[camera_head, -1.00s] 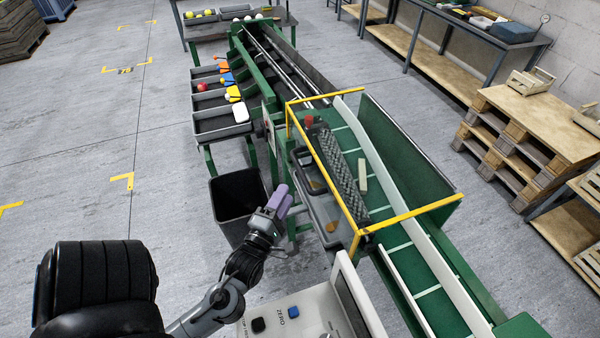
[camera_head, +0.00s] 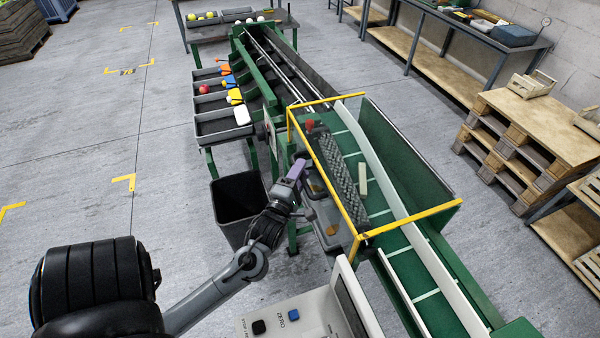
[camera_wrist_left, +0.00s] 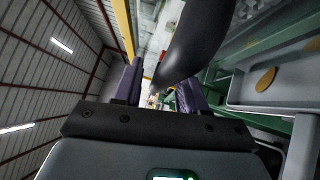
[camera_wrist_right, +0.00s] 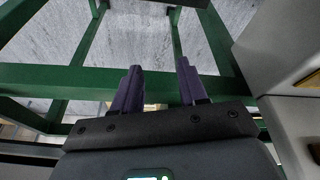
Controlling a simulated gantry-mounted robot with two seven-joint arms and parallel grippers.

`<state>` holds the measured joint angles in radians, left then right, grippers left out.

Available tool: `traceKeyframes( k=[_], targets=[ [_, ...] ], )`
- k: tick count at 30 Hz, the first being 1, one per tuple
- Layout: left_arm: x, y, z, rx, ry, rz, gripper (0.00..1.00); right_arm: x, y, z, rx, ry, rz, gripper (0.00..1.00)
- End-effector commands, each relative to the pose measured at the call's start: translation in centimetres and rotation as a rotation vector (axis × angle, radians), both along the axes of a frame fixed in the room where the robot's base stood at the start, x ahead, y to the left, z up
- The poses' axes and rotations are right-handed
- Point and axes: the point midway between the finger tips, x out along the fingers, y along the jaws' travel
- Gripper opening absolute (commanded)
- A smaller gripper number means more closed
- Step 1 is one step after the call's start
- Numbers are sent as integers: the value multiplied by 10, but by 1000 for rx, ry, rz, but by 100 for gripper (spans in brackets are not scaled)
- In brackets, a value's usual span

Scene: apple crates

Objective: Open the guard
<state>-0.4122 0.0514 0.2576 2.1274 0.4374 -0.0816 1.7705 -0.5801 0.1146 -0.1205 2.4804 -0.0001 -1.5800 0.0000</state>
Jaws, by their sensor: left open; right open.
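The guard is a yellow-edged frame (camera_head: 412,217) over the green conveyor, and it stands across the belt beside a dark bristled roller (camera_head: 340,180). My left gripper (camera_head: 298,168) is at the left side of the guard, close to its yellow side bar. In the left wrist view its purple fingers (camera_wrist_left: 160,85) are apart, with a dark curved part (camera_wrist_left: 195,45) in front of and partly between them. I cannot tell whether they touch it. A yellow bar (camera_wrist_left: 122,25) shows beyond. My right gripper (camera_wrist_right: 160,75) is open and empty, seen only in the right wrist view, near green frame beams (camera_wrist_right: 60,80).
A red knob (camera_head: 309,125) sits at the guard's far left corner. A black bin (camera_head: 238,198) stands left of the machine. A control panel (camera_head: 300,315) with black and blue buttons is at the near edge. Grey trays (camera_head: 222,125) stand at the far left.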

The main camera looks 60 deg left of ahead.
Motion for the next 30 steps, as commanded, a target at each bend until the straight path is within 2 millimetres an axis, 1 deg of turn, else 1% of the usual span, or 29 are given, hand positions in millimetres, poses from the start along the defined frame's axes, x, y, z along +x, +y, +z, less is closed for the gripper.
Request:
traceKeyframes(
  k=[3, 11, 12, 20, 23, 26, 30],
  targets=[
    [0, 0, 0, 0, 0, 0, 41, 0, 0, 0, -2, 0, 2, 43],
    [0, 0, 0, 0, 0, 0, 1, 0, -2, -1, -9, 1, 5, 43],
    [0, 0, 0, 0, 0, 0, 0, 0, -2, -1, -10, 1, 6, 43],
    [0, 0, 0, 1, 1, 0, 0, 0, -2, 0, -10, 1, 6, 43],
    [1, -1, 4, 1, 6, -1, 0, 0, -2, 3, -9, 1, 5, 43],
    [6, -2, 11, 3, 17, -4, 0, 0, -2, 11, -8, 1, 4, 43],
    [17, -5, 29, 10, 52, -12, 0, 0, -1, 31, -5, 1, 2, 43]
  ],
)
